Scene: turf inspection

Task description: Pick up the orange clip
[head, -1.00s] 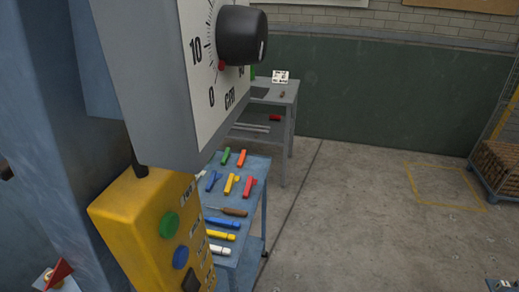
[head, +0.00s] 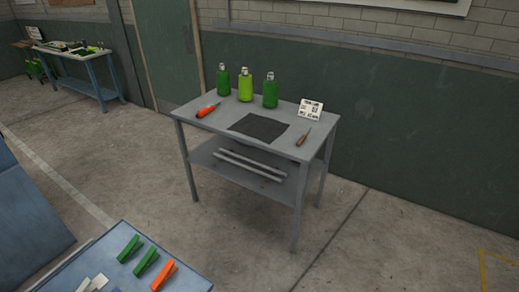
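An orange clip (head: 164,274) lies on the blue table (head: 196,284) at the bottom left of the head view, near the table's far right corner. Two green clips lie to its left: one (head: 146,262) right beside it and another (head: 130,248) farther left. All of them lie apart from each other. The lower part of this table is cut off by the picture edge. My gripper is not in view.
A grey table (head: 250,170) stands beyond, holding green bottles (head: 270,90), a red-orange handled tool (head: 208,110), a dark mat (head: 258,127), a brown-handled tool (head: 303,136) and a white card (head: 311,109). Concrete floor (head: 390,250) to the right is clear.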

